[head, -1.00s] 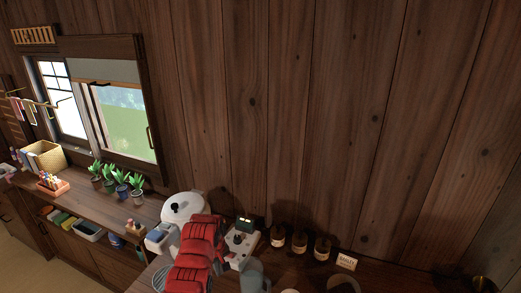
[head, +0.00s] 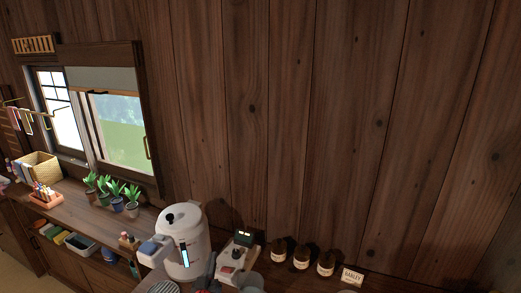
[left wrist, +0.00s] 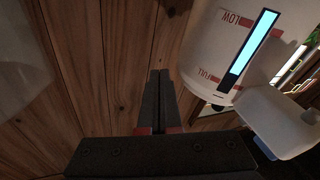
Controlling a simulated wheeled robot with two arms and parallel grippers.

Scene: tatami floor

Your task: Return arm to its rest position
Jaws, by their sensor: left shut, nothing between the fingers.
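My left gripper (head: 209,270) shows as dark fingers low in the head view, just right of the white water boiler (head: 187,238). In the left wrist view my left gripper (left wrist: 159,74) is shut, its two dark fingers together with nothing between them. The boiler (left wrist: 215,40) fills the upper right there, with a blue level gauge marked LOW and FULL; the fingers look apart from it. Most of the left arm is out of the head view. My right gripper is not in view.
A white scale-like device (head: 236,261) stands right of the boiler. Several brown jars (head: 301,258) and a BARLEY card (head: 352,276) line the plank wall. Potted plants (head: 117,196) stand under the window. A wooden counter (head: 75,199) runs along the left.

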